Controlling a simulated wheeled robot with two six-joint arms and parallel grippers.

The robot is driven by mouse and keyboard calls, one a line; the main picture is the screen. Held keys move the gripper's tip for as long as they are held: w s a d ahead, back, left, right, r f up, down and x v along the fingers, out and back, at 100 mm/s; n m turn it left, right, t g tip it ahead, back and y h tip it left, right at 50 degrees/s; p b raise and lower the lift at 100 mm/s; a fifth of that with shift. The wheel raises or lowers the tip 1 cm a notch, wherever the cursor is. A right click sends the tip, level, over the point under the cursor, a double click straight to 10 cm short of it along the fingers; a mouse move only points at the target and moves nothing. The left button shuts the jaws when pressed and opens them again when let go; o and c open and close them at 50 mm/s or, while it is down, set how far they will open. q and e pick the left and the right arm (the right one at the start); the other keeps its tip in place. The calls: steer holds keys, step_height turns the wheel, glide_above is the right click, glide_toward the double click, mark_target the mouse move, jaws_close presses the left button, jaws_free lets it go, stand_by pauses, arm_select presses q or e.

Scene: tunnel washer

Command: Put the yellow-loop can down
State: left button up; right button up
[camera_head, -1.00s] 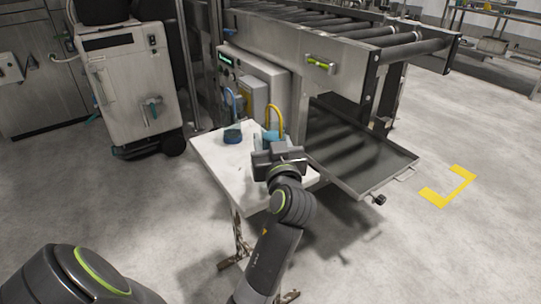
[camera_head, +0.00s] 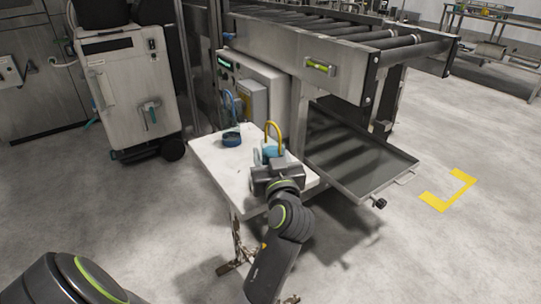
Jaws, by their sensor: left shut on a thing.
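The yellow-loop can has a light blue body (camera_head: 270,151) and a tall yellow loop (camera_head: 273,128) standing up from it. It is upright over the right part of the small white table (camera_head: 224,168). My left gripper (camera_head: 275,167) is shut on the can from the near side and hides its lower part. I cannot tell whether its base touches the table. My right gripper is not in view.
A dark blue item (camera_head: 231,139) with a blue loop (camera_head: 229,104) behind it stands at the table's back left. A roller conveyor (camera_head: 320,66) and a metal tray (camera_head: 362,165) adjoin on the right. The table's left front is clear.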

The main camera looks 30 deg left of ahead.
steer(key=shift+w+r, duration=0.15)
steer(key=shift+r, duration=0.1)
arm_select(q)
steer(key=o, duration=1.1)
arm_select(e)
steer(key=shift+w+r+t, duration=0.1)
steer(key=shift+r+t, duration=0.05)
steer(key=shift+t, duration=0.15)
